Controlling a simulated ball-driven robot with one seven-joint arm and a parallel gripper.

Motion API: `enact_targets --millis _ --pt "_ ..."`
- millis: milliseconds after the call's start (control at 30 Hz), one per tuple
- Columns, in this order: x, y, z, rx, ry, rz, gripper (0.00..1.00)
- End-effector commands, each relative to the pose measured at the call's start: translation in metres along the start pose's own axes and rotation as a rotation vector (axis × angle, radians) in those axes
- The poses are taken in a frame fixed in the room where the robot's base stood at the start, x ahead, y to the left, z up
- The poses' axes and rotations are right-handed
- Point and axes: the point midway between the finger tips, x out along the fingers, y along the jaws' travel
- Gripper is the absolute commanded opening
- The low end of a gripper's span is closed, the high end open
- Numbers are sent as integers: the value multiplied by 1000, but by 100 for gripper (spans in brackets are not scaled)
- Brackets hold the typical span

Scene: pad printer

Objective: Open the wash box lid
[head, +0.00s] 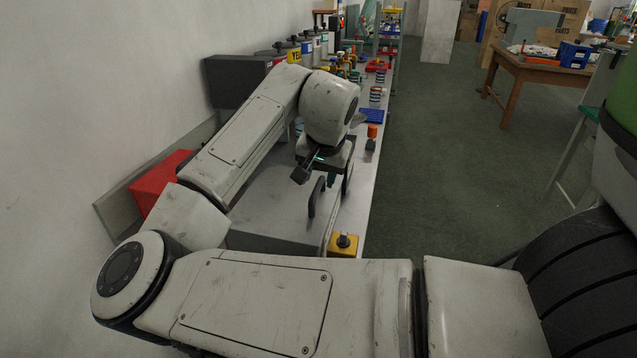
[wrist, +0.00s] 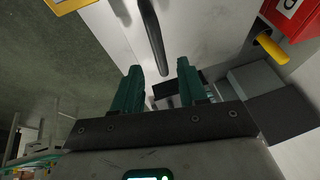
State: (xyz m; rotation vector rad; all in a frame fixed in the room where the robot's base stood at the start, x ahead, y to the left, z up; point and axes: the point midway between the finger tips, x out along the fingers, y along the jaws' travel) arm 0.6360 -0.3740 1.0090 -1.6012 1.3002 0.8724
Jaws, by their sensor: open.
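A light grey, flat-topped box (head: 268,200) stands at the near end of the bench, and I take its pale top to be the wash box lid. A black curved handle (head: 315,197) rises at its right side. My gripper (head: 328,180) hangs beside the handle, its fingers partly hidden by the wrist in the head view. In the wrist view my gripper (wrist: 157,68) has its two green fingers apart with nothing held. There the black handle (wrist: 150,33) runs down toward the gap between the fingertips, over a pale surface. I cannot tell whether it touches them.
A yellow box with a black button (head: 343,243) sits at the near right corner. A red box (head: 160,183) stands left by the wall; a red part with a yellow handle (wrist: 272,48) shows in the wrist view. Bottles and jars crowd the bench behind.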

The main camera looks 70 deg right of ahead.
Motion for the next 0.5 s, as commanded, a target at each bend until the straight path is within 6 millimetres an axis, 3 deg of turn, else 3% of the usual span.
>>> enact_targets --millis 200,500 --pt "28 0 0 -1 0 1 42" --pt "36 0 0 0 1 -1 42"
